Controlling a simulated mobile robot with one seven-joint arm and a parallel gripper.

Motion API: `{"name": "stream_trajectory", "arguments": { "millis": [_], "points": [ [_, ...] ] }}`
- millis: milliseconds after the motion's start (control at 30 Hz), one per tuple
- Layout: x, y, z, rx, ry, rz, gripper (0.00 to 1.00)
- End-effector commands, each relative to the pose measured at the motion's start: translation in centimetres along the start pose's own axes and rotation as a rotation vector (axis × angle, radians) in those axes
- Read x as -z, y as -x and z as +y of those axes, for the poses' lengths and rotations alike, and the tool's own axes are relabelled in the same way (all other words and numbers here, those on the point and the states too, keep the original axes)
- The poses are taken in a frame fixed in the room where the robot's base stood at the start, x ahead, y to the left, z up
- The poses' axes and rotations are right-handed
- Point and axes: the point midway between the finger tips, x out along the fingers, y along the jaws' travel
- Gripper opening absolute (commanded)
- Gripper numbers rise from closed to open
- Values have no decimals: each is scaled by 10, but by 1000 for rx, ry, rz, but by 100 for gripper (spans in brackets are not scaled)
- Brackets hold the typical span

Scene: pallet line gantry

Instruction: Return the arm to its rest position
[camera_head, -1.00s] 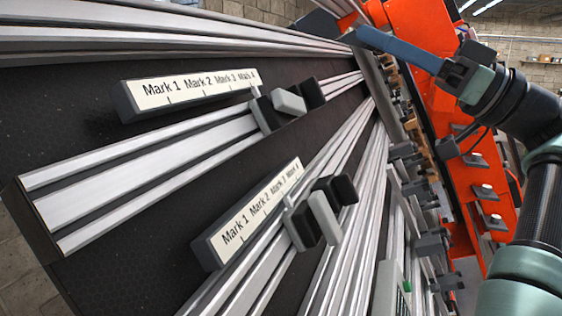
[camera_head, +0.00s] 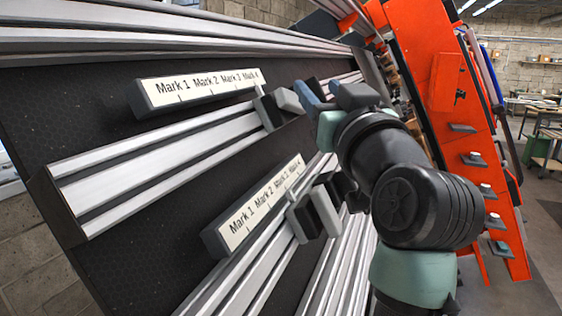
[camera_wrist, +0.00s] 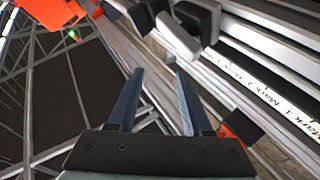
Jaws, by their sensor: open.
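My gripper (camera_wrist: 157,100) is open in the wrist view, its two blue fingers apart with nothing between them. In the head view my gripper (camera_head: 322,98) is seen from behind, in front of the rails. Its fingers overlap the right end of the upper slider in the picture; I cannot tell whether they touch. The upper slider, a grey block between dark pads (camera_head: 288,100), sits at the right end of the upper scale bar (camera_head: 200,90). The lower slider (camera_head: 325,210) sits beside the right end of the lower scale bar (camera_head: 255,205), close to my arm in the picture.
Aluminium rails (camera_head: 165,150) run across a dark sloping panel (camera_head: 100,265). An orange frame (camera_head: 425,90) with several small grey ledges stands behind my arm to the right. A green workbench (camera_head: 548,150) stands farther right. Grey floor is open at the lower right.

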Motion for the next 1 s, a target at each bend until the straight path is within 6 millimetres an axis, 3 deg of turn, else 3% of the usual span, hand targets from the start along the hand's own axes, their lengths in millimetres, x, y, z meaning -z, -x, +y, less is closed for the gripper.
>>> {"name": "stream_trajectory", "arguments": {
  "millis": [33,200,467,533,800,1000],
  "points": [
    [10,14,-15,-34,25,55,50],
    [56,66,-53,-129,76,259,50],
    [117,163,-101,-190,97,555,50],
    [93,169,-100,-196,97,557,50],
    [30,184,-99,-200,102,557,50],
    [-6,193,-98,-203,104,557,50]
  ]
}}
